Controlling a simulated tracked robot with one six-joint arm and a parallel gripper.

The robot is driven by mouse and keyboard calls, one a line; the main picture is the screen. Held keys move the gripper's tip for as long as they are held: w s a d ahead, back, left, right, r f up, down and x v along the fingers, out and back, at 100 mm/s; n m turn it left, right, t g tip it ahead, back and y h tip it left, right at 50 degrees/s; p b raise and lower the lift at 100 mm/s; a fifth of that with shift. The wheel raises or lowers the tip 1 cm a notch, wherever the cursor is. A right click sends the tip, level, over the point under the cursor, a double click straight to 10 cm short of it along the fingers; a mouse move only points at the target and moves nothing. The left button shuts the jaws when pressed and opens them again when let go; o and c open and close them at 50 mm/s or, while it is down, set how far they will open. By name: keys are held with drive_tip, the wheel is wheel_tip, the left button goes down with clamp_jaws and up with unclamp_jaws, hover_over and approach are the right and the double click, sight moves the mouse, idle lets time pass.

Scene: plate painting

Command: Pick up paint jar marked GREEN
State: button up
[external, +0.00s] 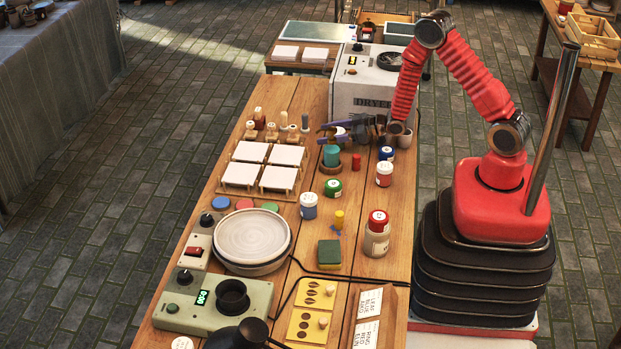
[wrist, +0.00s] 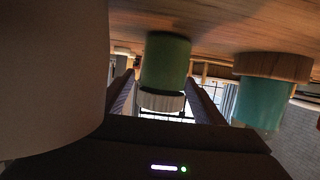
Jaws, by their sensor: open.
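My gripper (external: 326,134) is low over the far part of the table, pointing left, jaws open. In the wrist view, which shows the table upside down, a green jar-like object (wrist: 166,62) with a white top stands between my open fingers (wrist: 163,95). Whether the fingers touch it I cannot tell. In the external view, a small white-topped object (external: 341,131) shows between my fingers, partly hidden. No label reading GREEN is legible.
A teal cup (external: 331,155) on a wooden coaster stands beside my gripper, also in the wrist view (wrist: 259,105). A beige rounded thing (wrist: 52,75) is close at left there.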

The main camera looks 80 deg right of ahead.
drive_tip(key=shift+c, duration=0.6)
drive_tip(key=c, duration=1.1)
drive_tip(key=shift+r, duration=0.1)
drive_tip(key=shift+r, duration=4.95)
